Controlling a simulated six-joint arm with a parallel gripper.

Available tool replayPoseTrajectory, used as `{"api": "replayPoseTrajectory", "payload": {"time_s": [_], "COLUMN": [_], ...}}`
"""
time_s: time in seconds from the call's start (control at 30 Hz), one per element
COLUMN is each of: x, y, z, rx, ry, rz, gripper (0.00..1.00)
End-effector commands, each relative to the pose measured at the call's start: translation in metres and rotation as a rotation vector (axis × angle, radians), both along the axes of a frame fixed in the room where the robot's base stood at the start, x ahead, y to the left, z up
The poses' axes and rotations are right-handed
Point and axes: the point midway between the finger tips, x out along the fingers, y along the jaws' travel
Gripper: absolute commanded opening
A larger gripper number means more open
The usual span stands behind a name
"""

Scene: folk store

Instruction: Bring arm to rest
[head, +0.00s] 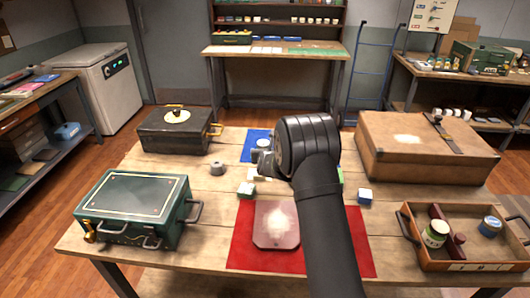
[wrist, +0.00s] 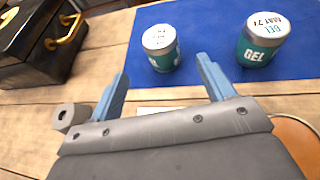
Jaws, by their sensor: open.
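My gripper (wrist: 163,70) is open, its two blue fingers apart with nothing held between them in the wrist view. In the head view my gripper (head: 261,157) is partly hidden by my own dark arm, over the middle of the table. Past the fingertips, a small gel tin (wrist: 160,48) and a second gel tin (wrist: 262,40) stand upright on a blue mat (wrist: 200,28). The blue mat also shows in the head view (head: 250,150), with one tin (head: 264,142) visible on it.
A green case (head: 135,208), a black case (head: 172,132), a brown suitcase (head: 425,147) and an open tray (head: 470,266) flank the arm. Small blocks and a grey ring (head: 217,168) lie between.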

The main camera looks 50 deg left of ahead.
Motion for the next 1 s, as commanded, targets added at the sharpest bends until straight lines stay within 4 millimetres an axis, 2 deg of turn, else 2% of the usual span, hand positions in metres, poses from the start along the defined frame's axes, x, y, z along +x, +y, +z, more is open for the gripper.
{"api": "replayPoseTrajectory", "payload": {"time_s": [0.73, 1.0], "x": [-0.002, 0.011], "y": [-0.003, 0.014], "z": [0.001, -0.009], "rx": [0.000, -0.001], "ry": [0.000, 0.000], "rz": [0.000, -0.001], "gripper": [0.75, 0.75]}}
